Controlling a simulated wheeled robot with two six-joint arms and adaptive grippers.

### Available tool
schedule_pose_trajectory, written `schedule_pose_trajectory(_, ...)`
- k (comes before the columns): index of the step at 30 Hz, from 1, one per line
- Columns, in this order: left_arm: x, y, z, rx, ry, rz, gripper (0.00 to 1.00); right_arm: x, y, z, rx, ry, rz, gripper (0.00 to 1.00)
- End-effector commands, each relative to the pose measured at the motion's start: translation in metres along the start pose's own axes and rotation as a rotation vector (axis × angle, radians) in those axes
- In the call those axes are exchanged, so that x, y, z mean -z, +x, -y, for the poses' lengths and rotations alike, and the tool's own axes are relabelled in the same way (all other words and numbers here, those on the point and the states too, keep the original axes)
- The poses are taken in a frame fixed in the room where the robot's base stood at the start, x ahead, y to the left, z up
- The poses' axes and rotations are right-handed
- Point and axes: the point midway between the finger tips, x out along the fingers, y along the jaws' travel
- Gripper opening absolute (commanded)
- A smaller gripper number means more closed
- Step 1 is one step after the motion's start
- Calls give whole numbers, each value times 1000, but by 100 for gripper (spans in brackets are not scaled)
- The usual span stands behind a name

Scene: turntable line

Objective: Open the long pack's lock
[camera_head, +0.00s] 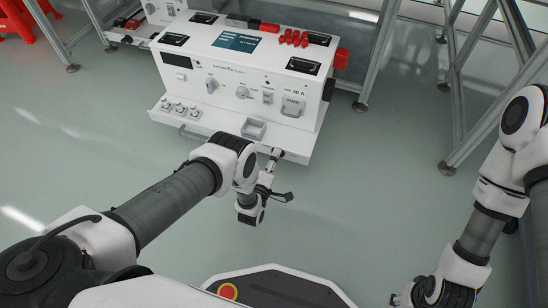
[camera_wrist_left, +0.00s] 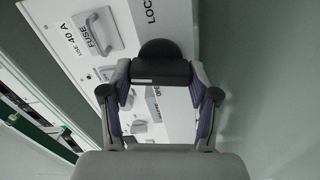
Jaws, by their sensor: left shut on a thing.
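The long pack (camera_head: 225,128) is a big white box with dials, sockets and a lower front ledge. My left gripper (camera_head: 275,157) is at the right end of that ledge. In the left wrist view my left gripper (camera_wrist_left: 160,78) is shut on a dark rounded lock knob (camera_wrist_left: 160,50). The printed letters "LOC" stand beside the knob on the white panel. In the head view the arm and fingers largely hide the lock. My right gripper (camera_head: 396,299) is low at the bottom right, partly in view, and its jaws are unclear.
A fuse handle (camera_head: 292,107) labelled "USE 40 A" is on the front panel; it also shows in the left wrist view (camera_wrist_left: 102,32). Red caps (camera_head: 293,38) sit on top of the pack. Metal frame legs (camera_head: 378,55) stand behind and to the right. The floor in front is clear.

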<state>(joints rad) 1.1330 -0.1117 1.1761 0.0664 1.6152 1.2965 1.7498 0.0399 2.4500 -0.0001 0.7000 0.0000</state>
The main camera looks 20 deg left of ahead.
Motion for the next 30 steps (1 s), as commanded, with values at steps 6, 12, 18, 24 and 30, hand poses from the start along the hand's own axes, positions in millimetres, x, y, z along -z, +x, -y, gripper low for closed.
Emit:
schedule_pose_trajectory(6,1,0,0,0,-140,-2,26,0,-3,0,0,0,0,40)
schedule_pose_trajectory(12,1,0,1,0,-214,-2,26,0,-4,0,0,0,0,40)
schedule_pose_trajectory(18,1,0,2,1,-243,-3,26,0,-4,0,0,0,0,40)
schedule_pose_trajectory(24,1,0,2,1,-247,-3,26,0,-4,0,0,0,0,40)
schedule_pose_trajectory(30,1,0,2,1,-246,-3,74,0,-4,0,0,0,0,40)
